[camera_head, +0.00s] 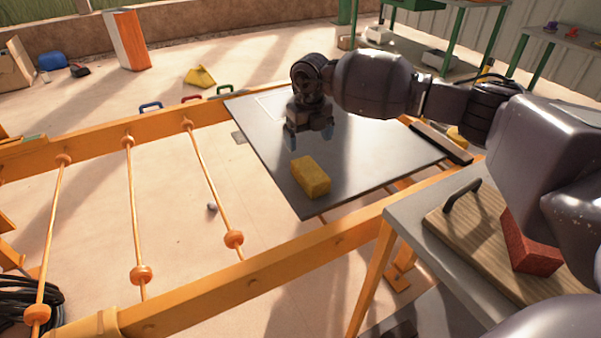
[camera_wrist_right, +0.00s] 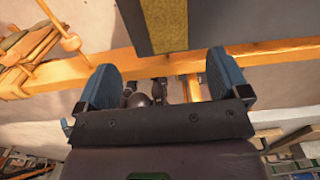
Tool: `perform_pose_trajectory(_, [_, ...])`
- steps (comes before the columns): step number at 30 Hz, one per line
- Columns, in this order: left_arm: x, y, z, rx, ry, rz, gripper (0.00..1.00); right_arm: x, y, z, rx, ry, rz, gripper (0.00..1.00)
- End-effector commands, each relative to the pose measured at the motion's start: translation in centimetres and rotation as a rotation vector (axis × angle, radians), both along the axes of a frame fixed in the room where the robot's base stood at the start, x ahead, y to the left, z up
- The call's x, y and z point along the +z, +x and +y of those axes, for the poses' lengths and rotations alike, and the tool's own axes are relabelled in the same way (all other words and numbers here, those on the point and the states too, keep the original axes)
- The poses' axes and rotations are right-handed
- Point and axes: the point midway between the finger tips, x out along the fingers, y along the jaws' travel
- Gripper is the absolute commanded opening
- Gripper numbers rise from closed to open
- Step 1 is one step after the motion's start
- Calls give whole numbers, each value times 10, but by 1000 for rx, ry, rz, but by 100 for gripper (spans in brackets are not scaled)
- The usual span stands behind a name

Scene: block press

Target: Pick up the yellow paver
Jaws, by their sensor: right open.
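The yellow paver (camera_head: 311,177) lies on the dark metal plate (camera_head: 266,128), near the plate's front edge, in the head view. In the right wrist view the yellow paver (camera_wrist_right: 182,24) shows at the top, beyond the fingertips. My right gripper (camera_head: 309,139) is above the plate, behind the paver and apart from it, with its fingers pointing down. In the right wrist view my right gripper (camera_wrist_right: 158,75) has its two blue fingers wide apart with nothing between them. My left gripper is not in view.
An orange frame (camera_head: 290,262) with rollers runs in front and left of the plate. A grey table (camera_head: 402,211) at right holds a wooden board (camera_head: 465,223) with a black handle and a red brick (camera_head: 529,246). A dark bar (camera_head: 441,142) lies at the plate's right edge.

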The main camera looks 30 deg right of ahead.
Motion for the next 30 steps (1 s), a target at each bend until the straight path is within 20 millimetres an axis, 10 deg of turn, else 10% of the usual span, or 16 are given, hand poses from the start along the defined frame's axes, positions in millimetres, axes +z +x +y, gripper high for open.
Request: perform_pose_trajectory(30, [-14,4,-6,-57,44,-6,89,-116,0,-8,0,1,27,94])
